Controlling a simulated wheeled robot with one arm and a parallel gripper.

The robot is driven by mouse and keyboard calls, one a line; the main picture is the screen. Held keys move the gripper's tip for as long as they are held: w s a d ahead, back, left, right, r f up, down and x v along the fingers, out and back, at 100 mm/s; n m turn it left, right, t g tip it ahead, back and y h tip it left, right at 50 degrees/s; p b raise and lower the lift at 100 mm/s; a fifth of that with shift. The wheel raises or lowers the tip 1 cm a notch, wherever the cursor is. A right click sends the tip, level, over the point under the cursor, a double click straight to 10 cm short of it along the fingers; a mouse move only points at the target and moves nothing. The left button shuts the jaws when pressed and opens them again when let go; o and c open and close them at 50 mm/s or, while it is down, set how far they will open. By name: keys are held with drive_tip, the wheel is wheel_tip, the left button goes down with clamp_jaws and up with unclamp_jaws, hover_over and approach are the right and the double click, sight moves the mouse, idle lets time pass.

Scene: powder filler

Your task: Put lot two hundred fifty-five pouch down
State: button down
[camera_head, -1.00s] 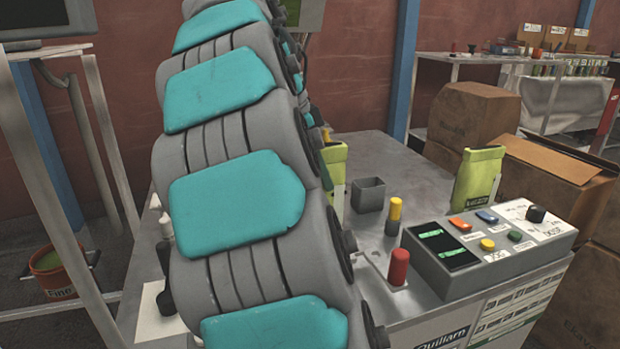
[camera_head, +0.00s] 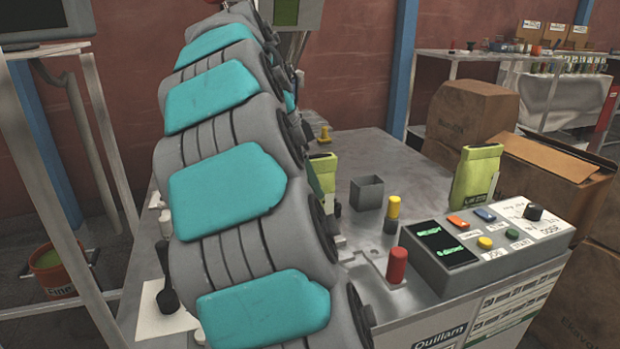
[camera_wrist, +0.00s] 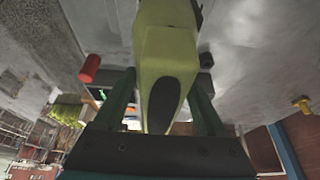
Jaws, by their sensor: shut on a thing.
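My gripper (camera_wrist: 163,92) is shut on a yellow-green pouch (camera_wrist: 163,38), which sits between its two dark fingers in the wrist view. In the head view, only the top and right part of this held pouch (camera_head: 325,170) shows beside my arm, over the steel table (camera_head: 385,150). My arm hides my gripper there. I cannot tell whether the pouch's base touches the table. No lot number is readable on it. A second yellow-green pouch (camera_head: 477,178) stands upright behind the control panel, with a small dark label too blurred to read surely.
A grey open box (camera_head: 367,193), a yellow-topped post (camera_head: 392,213) and a red post (camera_head: 397,266) stand right of the held pouch. The control panel (camera_head: 487,242) fills the table's right front. A small yellow object (camera_head: 324,134) is at the back. Bare table lies behind the grey box.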

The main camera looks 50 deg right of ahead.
drive_tip(key=shift+f, duration=0.1)
unclamp_jaws()
drive_tip(key=p+v, duration=0.1)
drive_tip(key=v, duration=0.5)
drive_tip(key=shift+a+r, duration=0.1)
drive_tip(key=shift+r, duration=0.3)
drive_tip(key=shift+w+a+r, duration=0.15)
drive_tip(key=shift+a+r, duration=0.05)
drive_tip(key=shift+r, duration=0.2)
